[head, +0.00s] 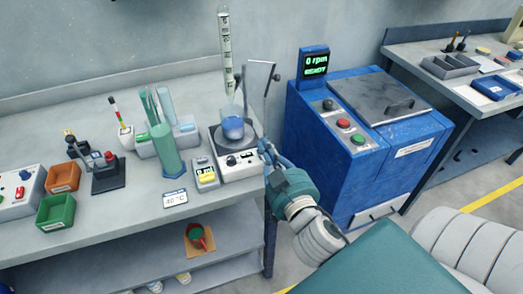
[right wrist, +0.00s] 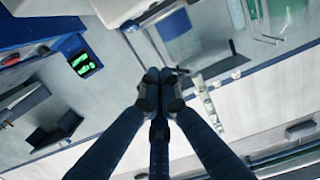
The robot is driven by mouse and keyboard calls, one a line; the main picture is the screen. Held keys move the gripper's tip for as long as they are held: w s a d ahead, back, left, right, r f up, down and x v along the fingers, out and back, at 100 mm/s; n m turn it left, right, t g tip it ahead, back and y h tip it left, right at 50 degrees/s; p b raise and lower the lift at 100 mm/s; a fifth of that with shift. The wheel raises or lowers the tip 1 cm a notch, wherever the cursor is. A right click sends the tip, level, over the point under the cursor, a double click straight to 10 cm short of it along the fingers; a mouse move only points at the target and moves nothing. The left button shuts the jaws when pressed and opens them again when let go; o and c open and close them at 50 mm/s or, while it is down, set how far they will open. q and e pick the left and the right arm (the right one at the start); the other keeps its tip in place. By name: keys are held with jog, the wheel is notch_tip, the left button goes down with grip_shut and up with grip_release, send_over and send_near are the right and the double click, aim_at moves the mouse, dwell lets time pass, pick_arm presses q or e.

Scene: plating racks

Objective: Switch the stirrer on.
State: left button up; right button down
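The stirrer (head: 238,164) is a white box with a dark top plate and small controls on its front face, near the right end of the grey bench in the head view. A beaker of blue liquid (head: 233,129) stands on it. Whether its switch is on or off is too small to tell. My right gripper (head: 265,148) is just right of the stirrer's front corner; touching or apart cannot be told. In the right wrist view its dark fingers (right wrist: 159,82) meet at the tips with nothing visible between them. My left gripper is not in view.
A stand with thin rods (head: 268,78) rises behind the stirrer. A yellow-labelled meter (head: 206,174) and a green cylinder (head: 166,152) stand to its left. A blue machine (head: 322,150) with a display reading "0 rpm READY" (head: 314,64) stands right, across a gap.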

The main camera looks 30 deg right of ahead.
jog(key=shift+w+d+r, duration=0.1)
jog(key=shift+w, duration=0.45)
jog(key=shift+w+d+r, duration=0.1)
jog(key=shift+w, duration=0.4)
jog(key=f, duration=0.3)
jog(key=shift+w+d+f, duration=0.1)
jog(key=shift+w, duration=0.1)
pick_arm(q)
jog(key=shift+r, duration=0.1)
pick_arm(e)
jog(key=shift+w+f, duration=0.1)
jog(key=shift+f, duration=0.5)
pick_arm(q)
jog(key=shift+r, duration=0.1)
